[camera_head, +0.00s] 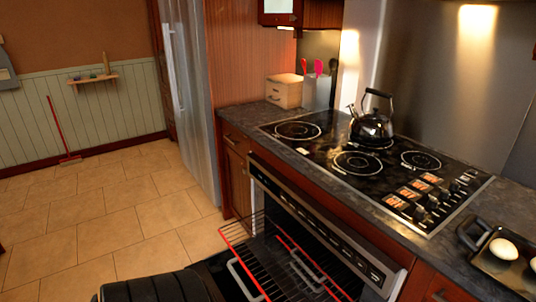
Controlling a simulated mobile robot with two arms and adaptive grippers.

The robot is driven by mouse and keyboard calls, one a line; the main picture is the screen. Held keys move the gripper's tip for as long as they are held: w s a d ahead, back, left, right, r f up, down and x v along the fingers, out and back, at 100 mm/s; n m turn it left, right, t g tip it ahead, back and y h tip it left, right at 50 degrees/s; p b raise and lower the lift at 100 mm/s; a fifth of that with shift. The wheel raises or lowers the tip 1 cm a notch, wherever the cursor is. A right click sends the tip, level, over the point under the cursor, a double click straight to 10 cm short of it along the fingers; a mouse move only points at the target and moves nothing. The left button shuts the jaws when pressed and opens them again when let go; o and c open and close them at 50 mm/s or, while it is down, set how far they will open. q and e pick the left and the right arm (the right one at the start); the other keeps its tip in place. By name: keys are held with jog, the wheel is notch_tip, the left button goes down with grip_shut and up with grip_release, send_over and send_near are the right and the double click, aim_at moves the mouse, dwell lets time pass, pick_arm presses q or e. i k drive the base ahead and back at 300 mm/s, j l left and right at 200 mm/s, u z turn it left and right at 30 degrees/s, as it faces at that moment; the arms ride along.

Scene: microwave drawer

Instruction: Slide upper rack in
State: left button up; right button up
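The oven (325,228) under the cooktop stands open at the lower middle of the head view. A wire rack with red edges (233,232) sticks out of it to the left, over the floor side. A second red bar (300,254) shows deeper, by the oven opening. Pale curved bars show under the wires, but I cannot tell what they belong to. The near end of the rack is cut off by the bottom edge.
The cooktop (352,162) bears a black kettle (371,128). A tray (500,262) with eggs sits on the counter at the right. A tall fridge (187,95) stands behind the counter. The tiled floor (110,215) at the left is clear; a red-handled broom (60,130) leans at the wall.

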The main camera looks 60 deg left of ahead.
aim_at(237, 258)
jog(key=u, duration=2.1)
